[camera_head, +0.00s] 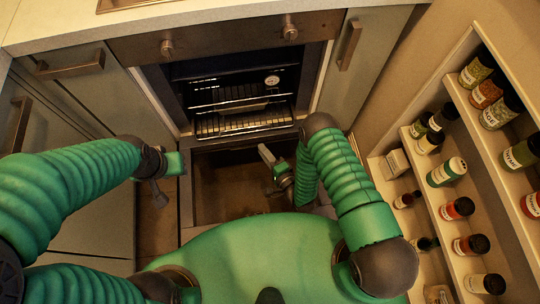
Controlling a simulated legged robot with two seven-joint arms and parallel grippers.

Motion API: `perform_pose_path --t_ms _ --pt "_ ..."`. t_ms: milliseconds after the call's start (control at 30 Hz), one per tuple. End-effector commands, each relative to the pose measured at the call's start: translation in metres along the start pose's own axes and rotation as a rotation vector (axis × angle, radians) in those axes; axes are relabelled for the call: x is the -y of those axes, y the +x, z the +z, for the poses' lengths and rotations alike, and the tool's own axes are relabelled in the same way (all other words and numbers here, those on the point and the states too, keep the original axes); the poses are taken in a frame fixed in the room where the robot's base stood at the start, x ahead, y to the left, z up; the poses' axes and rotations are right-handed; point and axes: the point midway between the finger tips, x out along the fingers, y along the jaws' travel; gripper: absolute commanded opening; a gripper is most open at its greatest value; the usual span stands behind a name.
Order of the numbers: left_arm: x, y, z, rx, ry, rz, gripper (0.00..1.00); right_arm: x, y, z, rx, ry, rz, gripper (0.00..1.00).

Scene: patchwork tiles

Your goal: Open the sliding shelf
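The open oven (240,80) is in the middle, with wire racks inside. Its lower rack (244,127) sits at the front of the cavity. Below it is a brown, open-topped recess or drawer (222,185); I cannot tell which. My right gripper (272,173) is over this brown space, below and right of the lower rack and apart from it. Its fingers look spread, with nothing between them. My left gripper (162,183) is left of the brown space, in front of the cabinet, holding nothing visible; its finger gap is unclear.
A spice shelf (434,150) with several jars stands along the right side. A cabinet door with a handle (350,45) is right of the oven. Cabinets with handles (70,66) are at the left. The counter (200,18) runs along the top.

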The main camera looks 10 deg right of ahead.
Motion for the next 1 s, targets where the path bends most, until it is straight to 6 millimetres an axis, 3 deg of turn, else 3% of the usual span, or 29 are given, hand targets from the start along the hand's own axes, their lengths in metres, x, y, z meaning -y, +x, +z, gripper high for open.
perform_pose_path --t_ms 100,200,500,567,633,767,900,1000 --pt "0.000 -0.011 -0.003 0.000 0.000 0.000 0.36 0.001 -0.027 0.000 -0.002 0.002 0.005 0.16" --pt "0.000 -0.013 -0.003 0.000 0.000 0.000 0.36 0.000 -0.040 0.000 -0.001 0.000 0.003 0.16" --pt "0.000 -0.013 -0.003 0.000 0.000 0.000 0.36 -0.001 -0.046 0.000 -0.001 -0.001 0.001 0.16" --pt "0.000 -0.013 -0.003 0.000 0.000 0.000 0.36 -0.001 -0.045 -0.001 -0.001 -0.002 0.001 0.10" --pt "0.000 -0.013 -0.003 0.000 0.000 0.000 0.36 0.002 -0.041 -0.002 0.001 -0.021 0.011 0.01" --pt "0.000 -0.013 -0.003 0.000 0.000 0.000 0.36 0.021 -0.014 -0.015 0.009 -0.168 0.093 0.00" --pt "0.000 -0.013 -0.003 0.000 0.000 0.000 0.36 0.058 0.013 -0.042 0.030 -0.435 0.269 0.00" --pt "0.000 -0.013 -0.003 0.000 0.000 0.000 0.36 0.087 0.015 -0.061 0.052 -0.613 0.408 0.00"
